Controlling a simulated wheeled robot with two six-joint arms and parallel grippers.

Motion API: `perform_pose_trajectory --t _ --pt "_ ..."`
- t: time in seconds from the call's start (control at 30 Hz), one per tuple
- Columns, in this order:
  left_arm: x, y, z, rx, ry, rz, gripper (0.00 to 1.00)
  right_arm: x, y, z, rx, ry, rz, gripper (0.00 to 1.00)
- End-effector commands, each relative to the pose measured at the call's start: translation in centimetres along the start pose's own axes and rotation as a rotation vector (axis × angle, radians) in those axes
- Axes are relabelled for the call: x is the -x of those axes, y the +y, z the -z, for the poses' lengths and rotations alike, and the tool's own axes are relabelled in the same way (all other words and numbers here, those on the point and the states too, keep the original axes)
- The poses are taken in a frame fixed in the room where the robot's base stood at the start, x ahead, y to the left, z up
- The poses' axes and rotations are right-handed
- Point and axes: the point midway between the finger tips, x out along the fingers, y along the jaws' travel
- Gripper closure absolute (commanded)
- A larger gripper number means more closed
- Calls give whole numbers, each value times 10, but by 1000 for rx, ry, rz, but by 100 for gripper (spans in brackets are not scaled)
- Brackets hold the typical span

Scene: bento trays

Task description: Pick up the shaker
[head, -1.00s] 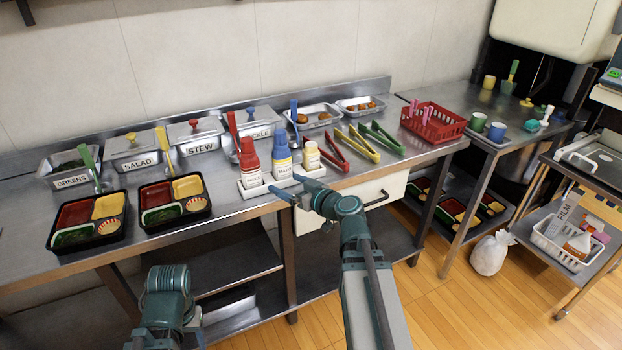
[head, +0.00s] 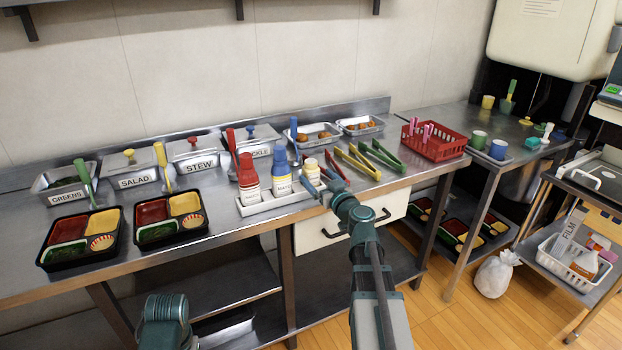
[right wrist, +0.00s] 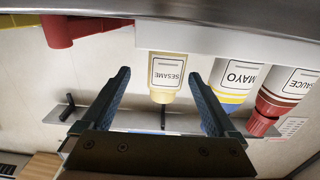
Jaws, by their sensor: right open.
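The shaker (head: 311,169), a small cream bottle labelled SESAME, stands upright at the right end of the white caddy (head: 262,206), beside the mayo and sauce bottles. In the right wrist view, which is upside down, the shaker (right wrist: 167,78) shows between my two fingers. My right gripper (head: 316,188) is open and empty, in front of the shaker in the head view. I cannot tell whether either finger touches it. Of my left arm only a link shows at the lower left; its gripper is out of view.
The blue-capped mayo bottle (head: 282,182) and red sauce bottle (head: 249,184) stand left of the shaker. Red tongs (head: 334,172) lie close on its right, then yellow (head: 357,163) and green tongs (head: 381,155). Two bento trays (head: 82,264) lie at the left.

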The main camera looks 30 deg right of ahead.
Motion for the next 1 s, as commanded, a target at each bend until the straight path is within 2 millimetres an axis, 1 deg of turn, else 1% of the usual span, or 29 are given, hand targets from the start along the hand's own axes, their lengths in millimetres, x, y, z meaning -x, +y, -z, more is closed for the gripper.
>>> perform_pose_trajectory --t 0.03,0.1,0.27,0.37,0.47,0.6,0.7,0.77,0.97,1.0 --pt "0 0 0 0 0 0 42 -11 1 0 0 0 2 6" --pt "0 0 0 0 0 0 42 -16 0 0 0 0 1 6" --pt "0 0 0 0 0 0 42 -16 0 0 0 0 0 6" --pt "0 0 0 0 0 0 42 -21 -1 -1 0 0 1 6" --pt "-1 0 0 0 0 0 42 -32 -4 -1 0 0 2 6" --pt "-2 0 0 0 0 0 42 -54 -7 -2 0 0 2 6" --pt "-2 0 0 0 0 0 42 -66 -7 -2 0 0 1 6" --pt "-2 0 0 0 0 0 42 -68 -7 -2 0 0 1 6" --pt "-2 0 0 0 0 0 42 -67 -7 -2 0 0 0 6" --pt "-2 0 0 0 0 0 42 -67 -7 -2 0 0 0 14"
